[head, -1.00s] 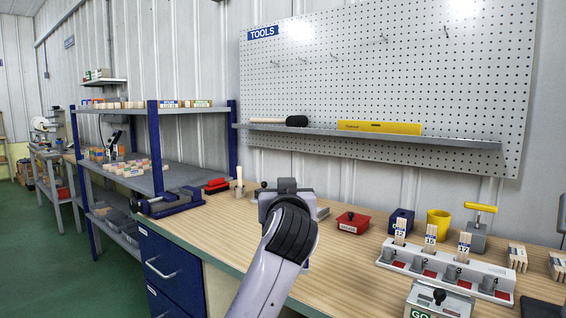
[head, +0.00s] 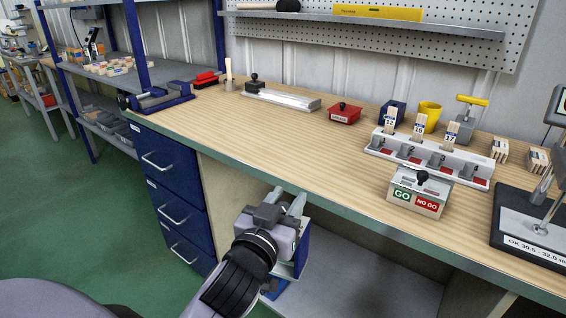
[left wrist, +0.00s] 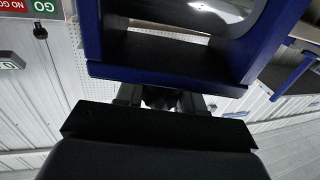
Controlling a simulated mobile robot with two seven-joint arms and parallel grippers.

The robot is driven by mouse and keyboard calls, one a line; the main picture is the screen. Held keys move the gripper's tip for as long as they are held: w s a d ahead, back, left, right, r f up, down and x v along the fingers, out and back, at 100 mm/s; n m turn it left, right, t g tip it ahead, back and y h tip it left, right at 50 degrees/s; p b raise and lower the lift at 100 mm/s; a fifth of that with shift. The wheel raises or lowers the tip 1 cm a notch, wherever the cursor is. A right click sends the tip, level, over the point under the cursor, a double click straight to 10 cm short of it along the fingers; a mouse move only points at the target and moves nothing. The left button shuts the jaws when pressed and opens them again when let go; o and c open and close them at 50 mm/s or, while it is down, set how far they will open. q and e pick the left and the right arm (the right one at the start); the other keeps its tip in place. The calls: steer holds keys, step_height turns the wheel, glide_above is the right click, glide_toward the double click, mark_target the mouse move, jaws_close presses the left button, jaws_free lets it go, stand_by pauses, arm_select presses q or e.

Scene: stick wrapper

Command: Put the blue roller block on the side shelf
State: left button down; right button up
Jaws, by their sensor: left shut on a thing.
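My left gripper (head: 286,206) is in front of the bench's front edge, below the top. It is shut on the blue roller block (head: 303,252), which shows partly behind and below the gripper. In the left wrist view the block's blue frame (left wrist: 160,75) fills the top middle, with a grey rounded surface inside it, just beyond the fingers (left wrist: 162,98). A rack (head: 100,74) with blue posts and grey shelves stands at the left, with small wooden pieces on one shelf. My right gripper is not in view.
The wooden bench top (head: 270,142) is bare along its front left. Blue drawers (head: 172,165) stand left of my gripper, and a low grey shelf (head: 365,275) lies under the bench. A blue vise-like tool (head: 160,100) sits at the bench's left end.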

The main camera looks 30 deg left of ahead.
mark_target(292, 278)
arm_select(q)
steer(key=s+d+f+h, duration=0.1)
steer(key=f, duration=0.1)
steer(key=s+d+f+m+h, duration=0.1)
steer(key=f, duration=0.1)
steer(key=s+d+f, duration=0.1)
steer(key=s+f, duration=0.1)
steer(key=shift+s+d+f+m+h, duration=0.1)
steer(key=shift+d+f+m+h, duration=0.2)
steer(key=shift+f+m+h, duration=0.1)
steer(key=shift+r, duration=0.1)
steer(key=shift+d, duration=0.15)
